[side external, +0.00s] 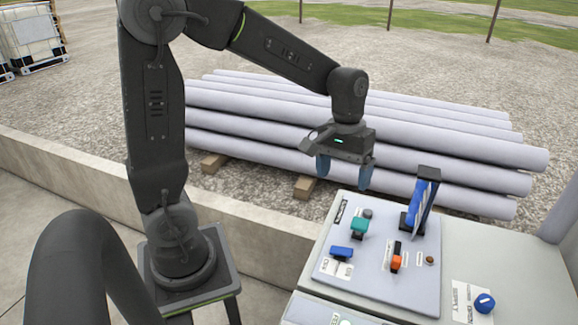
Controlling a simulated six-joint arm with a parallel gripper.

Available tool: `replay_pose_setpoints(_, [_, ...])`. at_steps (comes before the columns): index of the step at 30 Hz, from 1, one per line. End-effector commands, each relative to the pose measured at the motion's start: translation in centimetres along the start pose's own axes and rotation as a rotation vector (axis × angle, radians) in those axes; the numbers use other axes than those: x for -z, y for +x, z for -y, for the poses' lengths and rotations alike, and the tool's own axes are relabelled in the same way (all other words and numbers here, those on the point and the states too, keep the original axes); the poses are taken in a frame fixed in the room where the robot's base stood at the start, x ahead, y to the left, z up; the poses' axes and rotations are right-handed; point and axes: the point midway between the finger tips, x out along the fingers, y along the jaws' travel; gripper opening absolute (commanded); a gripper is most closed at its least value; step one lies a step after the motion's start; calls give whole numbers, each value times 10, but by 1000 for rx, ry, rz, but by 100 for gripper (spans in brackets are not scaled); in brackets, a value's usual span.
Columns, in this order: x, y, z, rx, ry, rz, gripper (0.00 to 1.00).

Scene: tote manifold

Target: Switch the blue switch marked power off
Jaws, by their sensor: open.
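A light grey control panel (377,285) lies at the lower right. On it is a small blue switch (341,252) at the left, with white labels below it. A taller blue lever (416,206) stands in a dark frame at the back right. A round blue knob (485,303) sits on the far right beside a white label. The label print is too small to read, so I cannot tell which blue control is marked power. My gripper (344,174) is open and empty, with its blue fingers pointing down, above and behind the panel's back edge, apart from all controls.
A teal control (359,227) and an orange switch (396,262) sit near the blue switch. A stack of long pale pipes (450,155) lies behind the panel. A low concrete wall (80,170) runs along the left. The air above the panel's front is clear.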

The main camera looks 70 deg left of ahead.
Motion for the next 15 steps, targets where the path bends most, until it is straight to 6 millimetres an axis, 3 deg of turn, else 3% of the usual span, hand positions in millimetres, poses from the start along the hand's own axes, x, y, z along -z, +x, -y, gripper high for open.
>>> replay_pose_setpoints(15, [-63,-40,11,-11,241,-241,85])
